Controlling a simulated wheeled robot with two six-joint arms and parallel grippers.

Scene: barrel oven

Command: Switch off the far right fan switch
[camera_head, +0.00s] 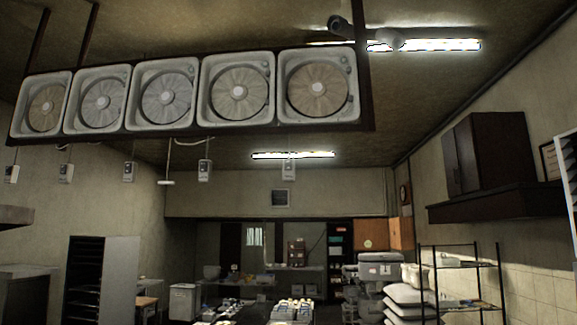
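A row of several white box fans (237,89) hangs in a dark frame below the ceiling. Small grey switch boxes hang on cords beneath them. The far right fan switch (289,168) hangs under the far right fan (319,86), in front of a lit ceiling lamp. Another switch (204,171) hangs to its left, and more hang further left. The switch positions are too small to read. Neither of my grippers shows in the head view.
A dark range hood or shelf (497,203) with a cabinet (487,153) juts from the right wall. A metal rack (461,280) and stacked white sacks (407,297) stand at right. A tall dark rack (84,278) stands at left. The air around the switches looks clear.

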